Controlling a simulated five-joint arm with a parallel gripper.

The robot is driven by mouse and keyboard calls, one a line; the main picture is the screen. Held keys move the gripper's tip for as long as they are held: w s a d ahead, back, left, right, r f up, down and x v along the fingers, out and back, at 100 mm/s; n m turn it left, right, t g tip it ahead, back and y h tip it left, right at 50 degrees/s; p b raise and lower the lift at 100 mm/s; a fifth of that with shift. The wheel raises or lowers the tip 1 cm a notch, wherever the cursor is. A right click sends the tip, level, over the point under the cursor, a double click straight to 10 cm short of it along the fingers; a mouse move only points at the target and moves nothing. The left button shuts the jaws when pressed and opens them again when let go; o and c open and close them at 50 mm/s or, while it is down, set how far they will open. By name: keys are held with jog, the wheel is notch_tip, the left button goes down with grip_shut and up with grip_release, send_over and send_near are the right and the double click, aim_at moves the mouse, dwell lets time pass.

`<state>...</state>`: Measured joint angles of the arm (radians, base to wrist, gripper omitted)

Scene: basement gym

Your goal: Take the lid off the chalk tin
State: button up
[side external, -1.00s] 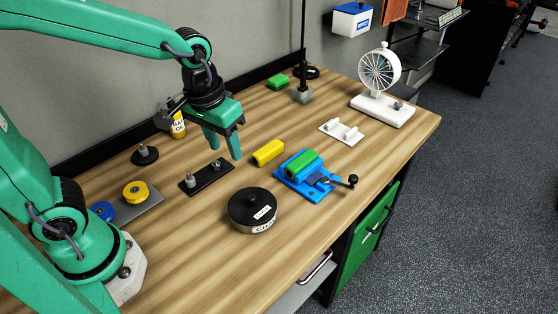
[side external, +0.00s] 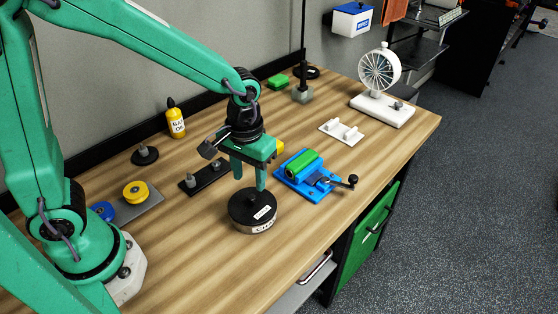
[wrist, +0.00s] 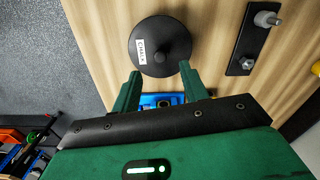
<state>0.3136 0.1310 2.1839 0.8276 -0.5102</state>
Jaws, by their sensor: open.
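The chalk tin (side external: 262,228) is a low round tin with a pale, labelled side, standing on the wooden bench. Its black lid (side external: 240,207) is on it, with a white label on top. In the wrist view the lid (wrist: 148,30) shows a round knob (wrist: 160,57) at its middle and a label reading CHALK. My gripper (side external: 249,184) is open and empty, pointing down above the tin's far side. In the wrist view its fingertips (wrist: 160,71) are apart, near the lid's lower edge, and the knob lies just beyond them.
A blue vise-like fixture (side external: 312,193) with a green block stands right of the tin. A black plate with metal posts (side external: 194,186) lies to its left. The bench in front of the tin is clear.

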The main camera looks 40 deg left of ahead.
aim_at(250, 198)
jog(key=shift+f, duration=0.35)
jog(key=shift+f, duration=0.1)
jog(key=shift+s+f, duration=0.1)
jog(key=shift+f, duration=2.4)
grip_shut()
